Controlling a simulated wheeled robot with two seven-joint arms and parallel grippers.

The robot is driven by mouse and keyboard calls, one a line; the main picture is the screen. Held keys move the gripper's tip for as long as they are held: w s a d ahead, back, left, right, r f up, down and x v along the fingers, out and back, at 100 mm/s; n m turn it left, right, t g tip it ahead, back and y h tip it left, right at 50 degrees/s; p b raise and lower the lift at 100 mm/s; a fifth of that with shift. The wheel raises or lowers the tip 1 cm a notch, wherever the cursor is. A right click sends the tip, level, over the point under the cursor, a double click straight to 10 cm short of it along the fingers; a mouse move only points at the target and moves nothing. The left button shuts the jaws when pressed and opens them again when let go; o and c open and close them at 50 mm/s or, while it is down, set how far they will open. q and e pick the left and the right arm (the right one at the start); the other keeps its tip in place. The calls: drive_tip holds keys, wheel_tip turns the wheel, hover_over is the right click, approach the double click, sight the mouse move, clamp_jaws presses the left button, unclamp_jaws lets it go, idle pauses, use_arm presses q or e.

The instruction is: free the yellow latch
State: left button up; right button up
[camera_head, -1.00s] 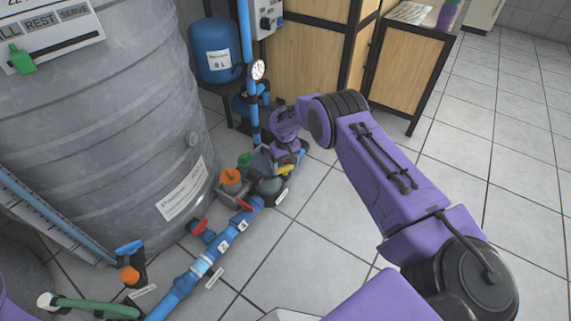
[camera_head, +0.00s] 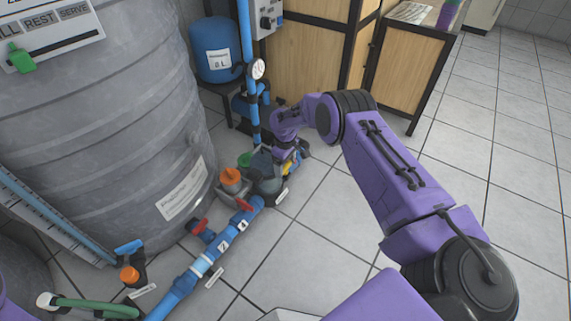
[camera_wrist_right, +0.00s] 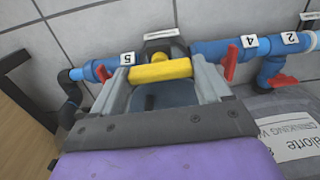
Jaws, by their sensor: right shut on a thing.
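The yellow latch (camera_wrist_right: 160,70) is a short bar across the housing of a dark pump-like unit on the blue pipe line. In the wrist view my right gripper (camera_wrist_right: 162,78) has one grey finger at each end of the bar and is shut on it. In the head view only a small part of the yellow latch (camera_head: 288,169) shows below my purple right wrist, and the fingertips (camera_head: 284,163) are hard to make out. My left gripper is not in view.
Blue piping (camera_head: 205,264) with red valve handles (camera_head: 243,204) runs along the floor beside the big grey tank (camera_head: 100,130). An orange knob (camera_head: 231,176) and a green cap (camera_head: 244,160) stand left of the latch. Tiled floor to the right is clear.

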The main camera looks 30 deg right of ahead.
sight(285, 165)
drive_tip(key=shift+w+r, duration=0.1)
drive_tip(key=o, duration=1)
wheel_tip(285, 165, up, 10)
drive_tip(key=p, duration=0.4)
drive_tip(key=shift+r, duration=0.25)
